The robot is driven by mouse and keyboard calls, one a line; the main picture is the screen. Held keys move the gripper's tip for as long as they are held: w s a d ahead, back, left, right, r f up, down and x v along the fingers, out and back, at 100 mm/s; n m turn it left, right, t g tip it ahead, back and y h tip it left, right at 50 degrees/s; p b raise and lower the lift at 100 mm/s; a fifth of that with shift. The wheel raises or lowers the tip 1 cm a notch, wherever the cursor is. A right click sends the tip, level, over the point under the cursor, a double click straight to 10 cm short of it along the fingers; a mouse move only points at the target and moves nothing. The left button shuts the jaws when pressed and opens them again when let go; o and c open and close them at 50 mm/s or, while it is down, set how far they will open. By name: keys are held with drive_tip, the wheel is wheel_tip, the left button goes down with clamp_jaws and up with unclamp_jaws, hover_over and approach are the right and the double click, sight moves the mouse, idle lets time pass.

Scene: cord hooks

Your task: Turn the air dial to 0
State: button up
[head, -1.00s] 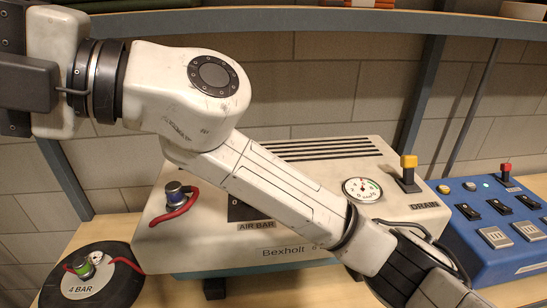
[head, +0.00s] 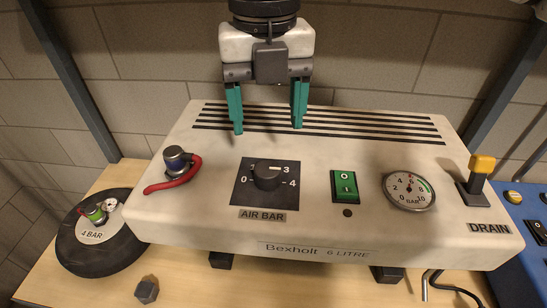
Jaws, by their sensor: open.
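The air dial (head: 267,177) is a black round knob on a dark square plate above the label AIR BAR, on the front of the white Bexholt unit (head: 200,215). The figures 0, 1, 3 and 4 show around it, with 0 at its left. A small light mark shows near the 3; I cannot tell for sure whether it is the knob's pointer. My gripper (head: 268,130) has two green fingers, spread apart with nothing between them. It hangs above and behind the dial, over the vent slots, apart from the knob.
Right are a green switch (head: 345,186), a gauge (head: 409,190) and a yellow-topped drain lever (head: 477,178).

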sight(267, 168)
wheel_tip(267, 168, down, 10)
drive_tip(key=shift+a+r, duration=0.1)
drive_tip(key=shift+c, duration=0.2)
drive_tip(key=c, duration=1)
